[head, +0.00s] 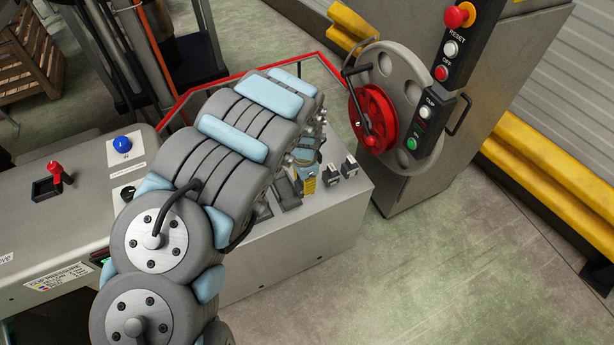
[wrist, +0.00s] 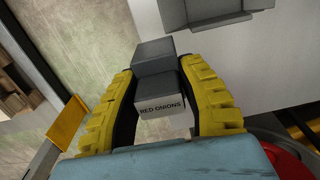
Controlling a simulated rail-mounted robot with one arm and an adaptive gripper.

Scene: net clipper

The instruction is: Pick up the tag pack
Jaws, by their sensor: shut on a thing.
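The tag pack (wrist: 158,88) is a dark grey block with a white face lettered "RED ONIONS". In the wrist view it sits between the two yellow ribbed fingers of my gripper (wrist: 170,95). The fingers are shut on it, one along each side. A second dark grey block part (wrist: 154,55) shows directly beyond it; I cannot tell if they are one piece. In the head view my gripper (head: 308,186) points down at the grey machine top, and my arm hides much of it. I cannot tell whether the pack touches the surface.
Two small dark packs with pale labels (head: 333,175) (head: 350,167) stand right of my gripper on the machine top (head: 340,205). A dark tray-like piece (wrist: 205,10) shows in the wrist view. A red reel (head: 373,117) and a button panel (head: 432,125) stand behind, right.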

